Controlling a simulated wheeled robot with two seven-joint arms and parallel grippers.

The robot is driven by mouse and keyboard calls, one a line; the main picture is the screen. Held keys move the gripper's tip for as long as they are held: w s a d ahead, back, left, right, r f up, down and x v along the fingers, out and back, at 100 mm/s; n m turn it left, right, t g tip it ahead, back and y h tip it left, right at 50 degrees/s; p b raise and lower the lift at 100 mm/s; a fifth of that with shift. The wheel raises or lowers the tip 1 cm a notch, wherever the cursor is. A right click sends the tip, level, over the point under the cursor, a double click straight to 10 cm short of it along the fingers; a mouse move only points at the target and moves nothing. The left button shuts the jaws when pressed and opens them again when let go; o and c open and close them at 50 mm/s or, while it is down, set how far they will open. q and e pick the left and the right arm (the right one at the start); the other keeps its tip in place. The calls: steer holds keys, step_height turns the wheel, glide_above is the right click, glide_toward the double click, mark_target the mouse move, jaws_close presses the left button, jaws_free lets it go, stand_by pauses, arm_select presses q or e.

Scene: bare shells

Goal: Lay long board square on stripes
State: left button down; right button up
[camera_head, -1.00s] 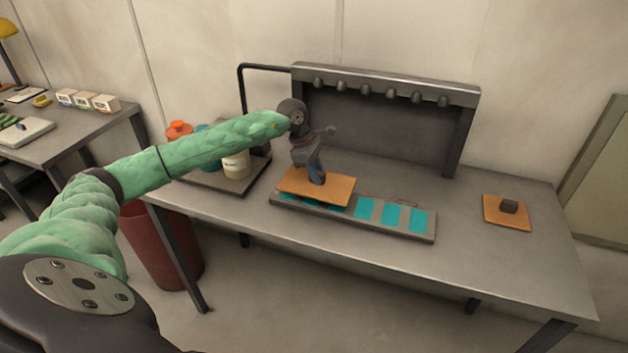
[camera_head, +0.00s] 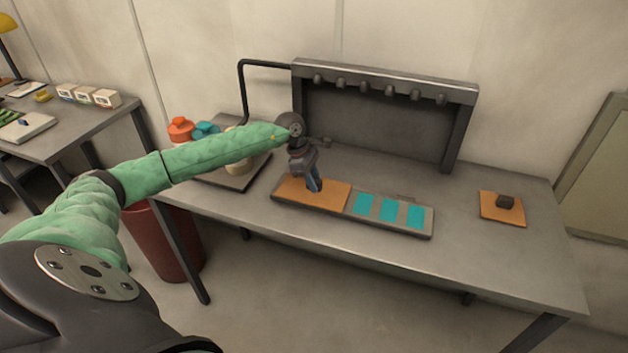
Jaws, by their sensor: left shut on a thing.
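The long orange board (camera_head: 333,194) lies over the left part of the grey striped base (camera_head: 427,222), looking level and roughly in line with it. Several teal stripes (camera_head: 389,208) show bare to its right; any under the board are hidden. My left gripper (camera_head: 314,186) is above the board, shut on its handle, which the fingers mostly hide. Whether the board's underside fully touches the base I cannot tell. My right gripper is not in view.
A small orange board (camera_head: 502,208) with a dark knob lies at the table's right. A grey rack (camera_head: 385,90) with pegs stands behind. A tray (camera_head: 232,180) with jars is at the left. The table front is clear.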

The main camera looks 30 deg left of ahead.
arm_select(q)
steer(key=shift+f, duration=0.1)
steer(key=c, duration=1.2)
jaws_free()
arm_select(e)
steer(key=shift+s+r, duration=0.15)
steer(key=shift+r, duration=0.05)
arm_select(q)
steer(key=shift+r, duration=0.2)
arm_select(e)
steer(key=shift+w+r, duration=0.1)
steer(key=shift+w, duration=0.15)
arm_select(q)
steer(key=shift+a+r, duration=0.1)
steer(key=shift+a+r+b, duration=0.1)
steer(key=shift+r+b, duration=0.15)
steer(key=shift+b, duration=0.1)
steer(key=b+v, duration=0.4)
steer(key=v, duration=0.7)
steer(key=shift+b, duration=0.4)
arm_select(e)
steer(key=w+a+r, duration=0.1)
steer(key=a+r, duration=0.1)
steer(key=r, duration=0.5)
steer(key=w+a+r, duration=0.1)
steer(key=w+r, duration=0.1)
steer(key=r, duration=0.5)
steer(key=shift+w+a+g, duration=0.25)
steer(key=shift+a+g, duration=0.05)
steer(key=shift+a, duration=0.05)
